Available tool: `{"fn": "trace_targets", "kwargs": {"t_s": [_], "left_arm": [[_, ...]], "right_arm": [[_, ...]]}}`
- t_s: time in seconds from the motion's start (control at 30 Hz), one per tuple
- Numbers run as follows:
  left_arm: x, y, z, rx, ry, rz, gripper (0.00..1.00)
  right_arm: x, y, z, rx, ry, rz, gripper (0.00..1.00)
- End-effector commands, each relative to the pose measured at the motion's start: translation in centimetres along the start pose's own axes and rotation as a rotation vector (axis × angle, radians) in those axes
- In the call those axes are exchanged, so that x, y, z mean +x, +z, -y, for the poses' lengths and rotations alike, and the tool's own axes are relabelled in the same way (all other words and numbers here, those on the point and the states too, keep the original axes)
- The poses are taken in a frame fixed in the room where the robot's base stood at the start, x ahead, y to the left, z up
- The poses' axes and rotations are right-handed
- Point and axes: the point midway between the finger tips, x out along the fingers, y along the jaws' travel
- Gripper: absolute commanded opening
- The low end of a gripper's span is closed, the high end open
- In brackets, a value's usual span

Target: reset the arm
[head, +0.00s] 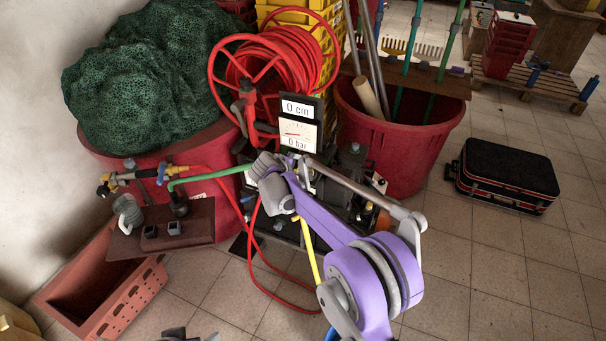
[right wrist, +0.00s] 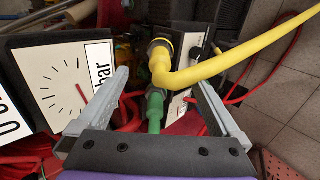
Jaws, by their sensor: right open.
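My right arm, purple and grey, reaches up from the bottom of the head view. Its gripper (head: 268,172) is beside the pump below the gauge. In the right wrist view the right gripper (right wrist: 160,78) is open, with two grey fingers apart. A green hose fitting (right wrist: 155,106) and a yellow hose (right wrist: 210,70) show between and beyond the fingers; nothing appears clamped. The gauge panel (head: 298,134) reads 0 cm and 0 bar; its dial (right wrist: 60,85) is close at the left in the wrist view. At the bottom edge of the head view, a dark and purple bit may be my left gripper; its jaws cannot be made out.
A red hose reel (head: 285,62) stands behind the gauge. A red tub with green netting (head: 150,75) is left, a red tub of poles (head: 405,135) right. An orange crate (head: 125,300) and a black suitcase (head: 505,175) lie on the floor.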

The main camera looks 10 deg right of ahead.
Motion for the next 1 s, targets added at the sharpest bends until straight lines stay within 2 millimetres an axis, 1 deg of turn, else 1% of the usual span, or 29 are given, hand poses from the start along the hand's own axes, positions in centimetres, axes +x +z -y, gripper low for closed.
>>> {"fn": "trace_targets", "kwargs": {"t_s": [0.47, 0.57, 0.67, 0.77, 0.8, 0.93, 1.0], "left_arm": [[0.0, 0.0, 0.0, 0.000, 0.000, 0.000, 1.00], [-0.1, -0.1, 0.0, 0.000, 0.000, 0.000, 1.00], [-0.3, -0.2, 0.0, 0.000, 0.000, -0.001, 1.00], [-0.6, -0.5, 0.0, 0.000, 0.000, -0.003, 1.00], [-0.7, -0.6, 0.0, 0.000, 0.000, -0.004, 1.00], [-1.1, -0.9, 0.0, 0.000, 0.000, -0.006, 1.00], [-1.3, -1.1, 0.0, 0.000, 0.000, -0.007, 1.00]], "right_arm": [[-0.1, 0.0, 0.0, 0.002, -0.001, 0.000, 1.00], [-0.7, 0.8, -0.3, 0.021, -0.011, 0.000, 1.00], [-2.5, 2.6, -0.7, 0.073, -0.038, -0.002, 1.00], [-5.2, 5.6, -0.9, 0.157, -0.080, -0.005, 1.00], [-6.4, 6.9, -0.8, 0.195, -0.099, -0.006, 1.00], [-10.3, 11.1, 0.0, 0.320, -0.161, -0.009, 1.00], [-12.4, 13.2, 0.8, 0.388, -0.194, -0.011, 1.00]]}}
